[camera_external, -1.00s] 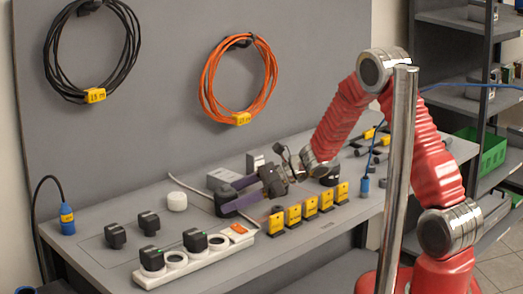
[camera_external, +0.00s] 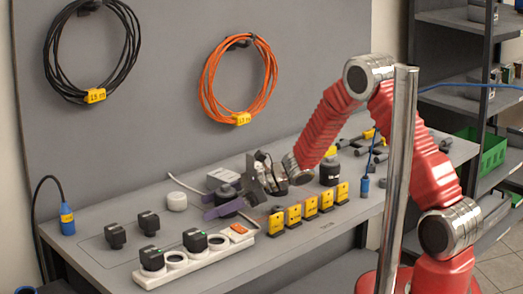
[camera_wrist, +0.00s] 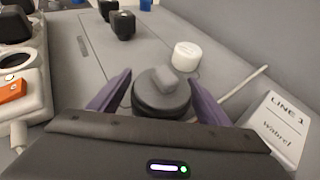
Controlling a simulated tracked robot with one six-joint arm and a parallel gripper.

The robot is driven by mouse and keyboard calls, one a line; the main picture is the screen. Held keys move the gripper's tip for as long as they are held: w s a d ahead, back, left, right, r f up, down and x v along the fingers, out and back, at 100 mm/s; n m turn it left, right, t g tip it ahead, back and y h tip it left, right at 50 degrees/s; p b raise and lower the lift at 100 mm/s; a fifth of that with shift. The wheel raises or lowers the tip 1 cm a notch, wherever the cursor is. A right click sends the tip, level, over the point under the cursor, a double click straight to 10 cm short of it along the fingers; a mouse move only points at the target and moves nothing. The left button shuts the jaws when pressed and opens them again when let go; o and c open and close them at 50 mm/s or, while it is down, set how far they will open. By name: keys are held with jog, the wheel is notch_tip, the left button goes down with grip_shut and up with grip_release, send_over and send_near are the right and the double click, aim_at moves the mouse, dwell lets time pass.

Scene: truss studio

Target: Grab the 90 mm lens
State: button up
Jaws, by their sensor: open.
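In the wrist view my gripper (camera_wrist: 160,82) is open, with a purple finger on each side of this object. Contact is not clear. In the external view my gripper (camera_external: 207,206) is low over the bench around the dark object (camera_external: 227,194), which it partly hides. Another black cylinder (camera_external: 330,172) stands farther right, behind the yellow holders.
A white power strip (camera_external: 205,258) with black plugs lies at the front. A white puck (camera_external: 177,201) stands left of my gripper. Yellow holders (camera_external: 293,215) line the front right.

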jog(key=shift+c, duration=0.5)
jog(key=c, duration=1.5)
